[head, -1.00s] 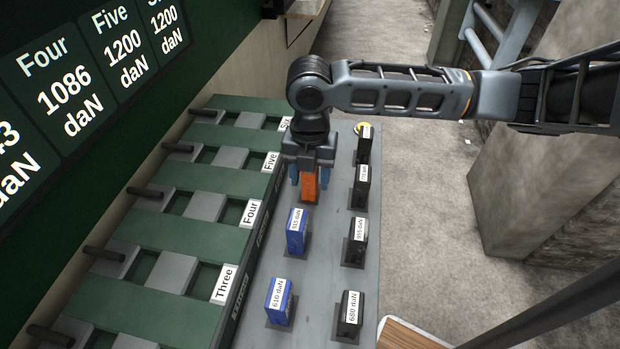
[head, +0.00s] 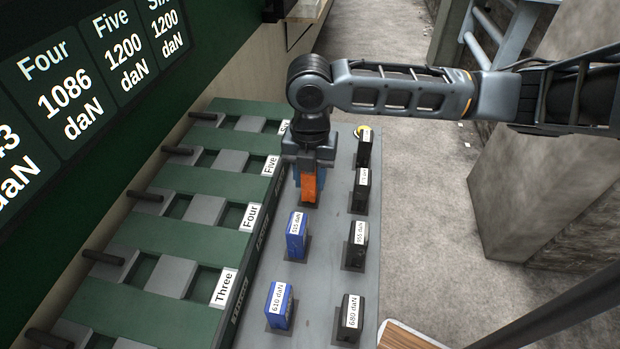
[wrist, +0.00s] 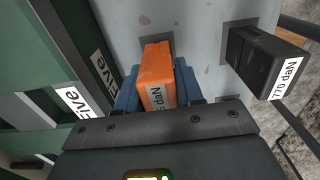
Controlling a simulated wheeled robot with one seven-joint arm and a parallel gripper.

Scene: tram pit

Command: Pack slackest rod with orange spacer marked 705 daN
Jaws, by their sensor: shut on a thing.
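My gripper (head: 309,178) points down over the grey shelf, its blue fingers shut on an orange spacer (head: 309,190). In the wrist view the orange spacer (wrist: 157,72) sits between the blue fingertips; its label shows "daN", but its number is largely hidden. I cannot tell whether it is clear of the shelf. The green board (head: 95,75) reads Four 1086 daN, Five 1200 daN and a partly cut-off 1200 daN; another value at the left edge is cut off. The green rod bay frame (head: 200,185) has slots labelled Three, Four and Five, with a partly hidden label beyond.
The grey shelf (head: 325,250) also holds blue spacers marked 515 daN (head: 296,235) and 610 daN (head: 279,305). A row of black spacers stands on its right, including 955 daN (head: 355,245), 680 daN (head: 349,315) and 770 daN (wrist: 262,65). Open floor lies right of the shelf.

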